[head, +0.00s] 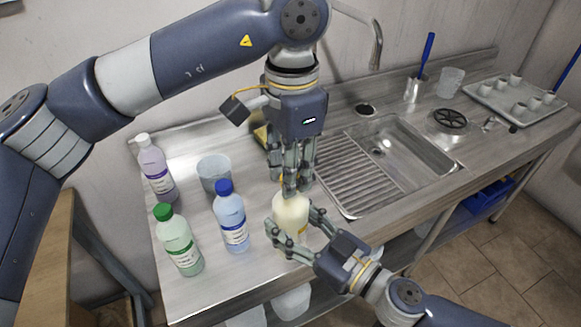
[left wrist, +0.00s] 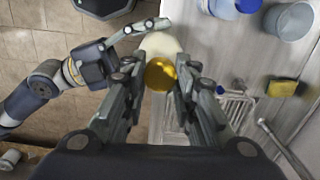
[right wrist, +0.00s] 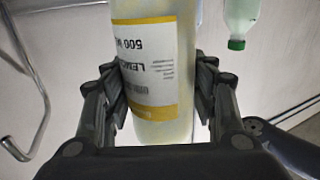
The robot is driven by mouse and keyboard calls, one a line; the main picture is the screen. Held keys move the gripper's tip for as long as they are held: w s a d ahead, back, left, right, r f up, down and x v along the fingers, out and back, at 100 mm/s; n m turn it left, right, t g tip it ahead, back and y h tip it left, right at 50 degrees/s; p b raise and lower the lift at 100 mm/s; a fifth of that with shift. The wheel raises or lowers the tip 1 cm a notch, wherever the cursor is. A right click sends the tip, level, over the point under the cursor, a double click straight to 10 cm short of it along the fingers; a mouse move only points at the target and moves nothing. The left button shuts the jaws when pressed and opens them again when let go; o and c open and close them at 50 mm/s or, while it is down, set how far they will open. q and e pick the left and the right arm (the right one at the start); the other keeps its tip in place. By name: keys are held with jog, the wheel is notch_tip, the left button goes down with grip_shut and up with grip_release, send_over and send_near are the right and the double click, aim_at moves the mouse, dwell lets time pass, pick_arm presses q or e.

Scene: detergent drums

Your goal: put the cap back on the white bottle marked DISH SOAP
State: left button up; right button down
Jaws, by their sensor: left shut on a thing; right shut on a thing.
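The white bottle (head: 290,213) stands upright near the front edge of the counter. My right gripper (head: 294,232) is shut around its body from the front. In the right wrist view the bottle (right wrist: 158,60) shows a white and yellow label with "500 ML"; the words DISH SOAP are not readable. My left gripper (head: 294,186) points straight down over the bottle's top, shut on the yellow cap (left wrist: 160,74). The cap lines up roughly with the bottle top. The fingers hide the neck, so I cannot tell whether the cap touches it.
A blue-capped bottle (head: 231,218), a green-capped bottle (head: 180,241), a lilac bottle (head: 156,170) and a grey cup (head: 214,174) stand to the left. A yellow sponge (left wrist: 282,88) lies behind. The sink (head: 405,150) is to the right, with a tray (head: 548,113) of small cups beyond.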

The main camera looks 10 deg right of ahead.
pick_arm(q)
jog(key=o, duration=0.6)
jog(key=shift+r, duration=0.1)
jog(key=shift+r, duration=2.2)
